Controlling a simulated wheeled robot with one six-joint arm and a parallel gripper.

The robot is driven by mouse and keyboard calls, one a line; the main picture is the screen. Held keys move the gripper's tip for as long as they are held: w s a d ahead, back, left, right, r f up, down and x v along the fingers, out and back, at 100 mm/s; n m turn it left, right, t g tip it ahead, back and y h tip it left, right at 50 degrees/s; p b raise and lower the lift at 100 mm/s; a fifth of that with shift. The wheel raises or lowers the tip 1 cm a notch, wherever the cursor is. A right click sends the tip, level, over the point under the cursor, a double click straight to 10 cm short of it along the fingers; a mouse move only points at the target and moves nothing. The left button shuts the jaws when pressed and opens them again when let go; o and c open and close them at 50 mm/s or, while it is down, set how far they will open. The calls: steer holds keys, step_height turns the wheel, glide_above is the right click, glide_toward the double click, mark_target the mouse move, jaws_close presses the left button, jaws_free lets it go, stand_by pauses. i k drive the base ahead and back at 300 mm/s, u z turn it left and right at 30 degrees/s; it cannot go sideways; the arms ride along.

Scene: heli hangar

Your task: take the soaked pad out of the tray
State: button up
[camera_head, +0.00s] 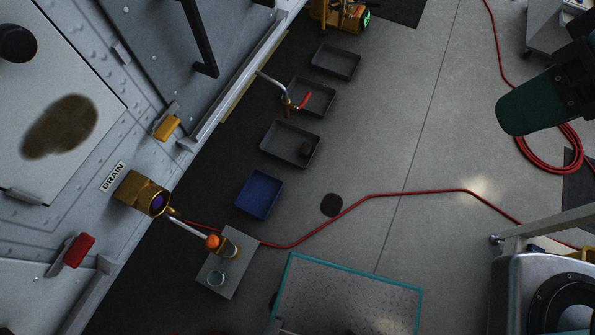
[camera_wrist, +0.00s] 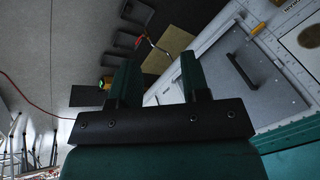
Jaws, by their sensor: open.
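Several shallow trays lie in a row on the dark floor strip beside the aircraft. In the head view part of my arm (camera_head: 545,100) shows at the right, far from the trays; the fingertips cannot be made out there.
A red hose (camera_head: 400,193) crosses the floor. A teal-edged platform (camera_head: 350,300) is at the bottom. Open floor lies right of the trays.

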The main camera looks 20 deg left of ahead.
mark_target(306, 148)
steer(key=u, duration=0.45)
steer(key=k, duration=0.9)
steer(key=z, duration=0.4)
steer(key=i, duration=0.75)
steer(key=z, duration=0.4)
steer(key=i, duration=0.7)
steer(key=u, duration=0.6)
steer(key=i, duration=0.85)
steer(key=u, duration=0.7)
